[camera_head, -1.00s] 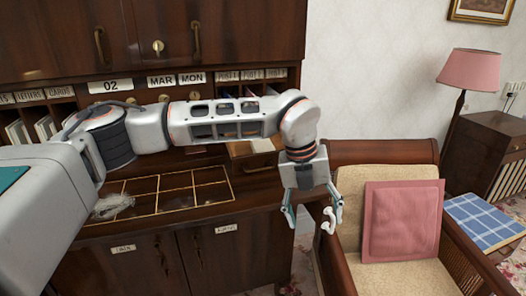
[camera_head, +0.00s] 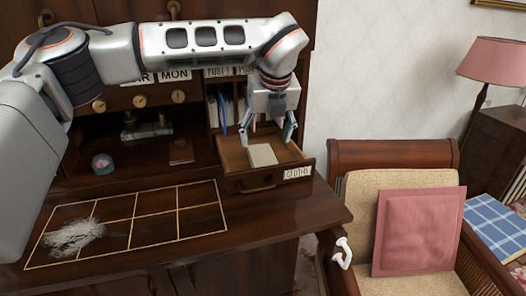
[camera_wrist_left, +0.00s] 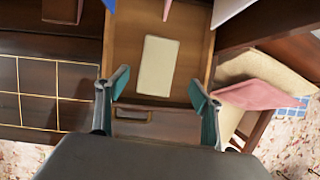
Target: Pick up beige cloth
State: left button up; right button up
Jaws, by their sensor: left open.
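The beige cloth (camera_head: 262,155) lies flat and folded in the open drawer (camera_head: 237,182), which bears a label at its front right. In the left wrist view the cloth (camera_wrist_left: 158,66) shows as a pale rectangle beyond the fingertips, nearer the drawer's middle. My left gripper (camera_head: 267,138) is above the drawer, pointing down, with its two teal-tipped fingers apart on either side of the cloth in the head view. It also shows open and empty in the left wrist view (camera_wrist_left: 158,95). My right gripper is not in view.
A gold-lined grid (camera_head: 150,222) on the desk top holds a grey wispy heap (camera_head: 73,237). Upright papers fill the slots behind the drawer. A chair with a pink cushion (camera_head: 418,230) stands at right, with a white hook-like object (camera_head: 343,252) near the desk corner.

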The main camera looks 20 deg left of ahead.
aim_at(263, 155)
pick_arm(q)
jog(key=shift+a+f, duration=0.15)
jog(key=shift+f, duration=0.6)
jog(key=p+x, duration=0.1)
jog(key=x, duration=0.4)
jog(key=shift+w+a+f, duration=0.2)
jog(key=shift+f, duration=0.15)
jog(key=c, duration=1.2)
